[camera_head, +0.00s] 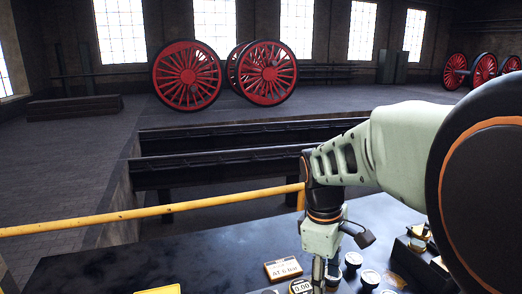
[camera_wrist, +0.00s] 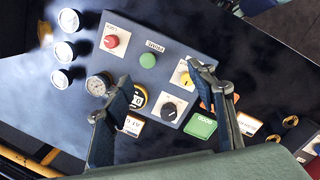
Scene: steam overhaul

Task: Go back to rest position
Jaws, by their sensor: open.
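In the wrist view my gripper (camera_wrist: 160,105) is open, with its two fingers spread and nothing between them. It is above a control panel (camera_wrist: 185,55) on a dark bench. The panel carries a red button (camera_wrist: 111,41), a green button (camera_wrist: 148,61), a yellow switch (camera_wrist: 186,79) and a black knob (camera_wrist: 169,111). In the head view my arm (camera_head: 400,150) reaches in from the right and bends down to the bench. The gripper (camera_head: 318,275) shows only partly there, at the bottom edge, so its fingertips are cut off.
The dark bench (camera_head: 225,255) holds a sign reading "AT 6 bar" (camera_head: 283,268), and several round white-topped parts stand right of my gripper. A yellow rail (camera_head: 150,212) runs behind the bench. Beyond is a pit with dark beams (camera_head: 220,165). Red wheels (camera_head: 186,75) stand on the far floor.

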